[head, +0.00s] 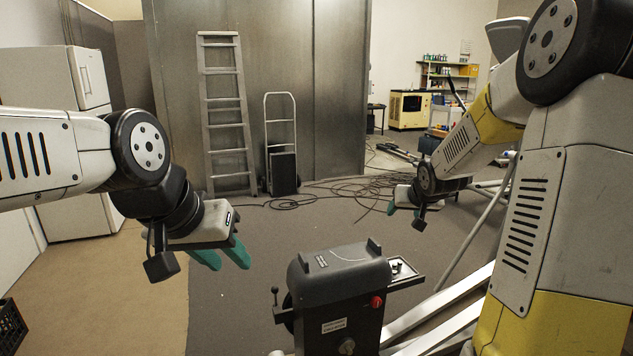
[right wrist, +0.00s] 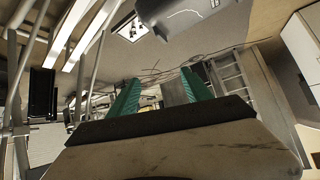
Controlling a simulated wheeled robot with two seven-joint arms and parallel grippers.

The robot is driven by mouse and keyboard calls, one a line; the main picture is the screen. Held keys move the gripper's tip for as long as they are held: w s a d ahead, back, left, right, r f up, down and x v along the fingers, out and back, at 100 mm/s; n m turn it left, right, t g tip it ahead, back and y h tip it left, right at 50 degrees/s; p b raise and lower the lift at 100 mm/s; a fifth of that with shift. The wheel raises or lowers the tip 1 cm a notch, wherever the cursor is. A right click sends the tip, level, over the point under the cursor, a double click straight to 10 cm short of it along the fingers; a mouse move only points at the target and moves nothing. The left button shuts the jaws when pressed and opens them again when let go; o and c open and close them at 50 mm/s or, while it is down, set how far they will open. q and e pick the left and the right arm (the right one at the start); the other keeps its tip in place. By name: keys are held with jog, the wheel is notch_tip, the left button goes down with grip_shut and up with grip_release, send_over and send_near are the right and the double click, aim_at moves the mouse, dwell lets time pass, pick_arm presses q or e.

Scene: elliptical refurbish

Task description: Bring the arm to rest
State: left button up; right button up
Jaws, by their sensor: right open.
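My left arm comes in from the left in the head view, and its gripper (head: 222,259) hangs over the floor with its two teal fingers apart and nothing between them. My right arm reaches forward on the right, and its gripper (head: 404,212) is above the floor beyond the grey machine. In the right wrist view the right gripper's teal fingers (right wrist: 160,95) stand wide apart and empty. Neither gripper touches anything.
A dark grey machine head (head: 340,285) with a red knob stands at the front centre, between my arms. White rails (head: 440,315) run beside it at lower right. A ladder (head: 226,115) and a hand truck (head: 282,150) lean at the back. Cables (head: 330,192) lie on the floor.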

jog(key=s+a+r+g, duration=0.1)
jog(key=s+a+r, duration=0.1)
jog(key=s, duration=0.8)
jog(key=s+a+r+n+g+y, duration=0.1)
jog(key=s+a+r, duration=0.2)
jog(key=s, duration=0.8)
jog(key=s+a+r+g+y, duration=0.1)
jog(key=s+a, duration=0.3)
jog(key=s, duration=0.7)
jog(key=shift+a+r, duration=0.35)
jog(key=shift+r, duration=0.4)
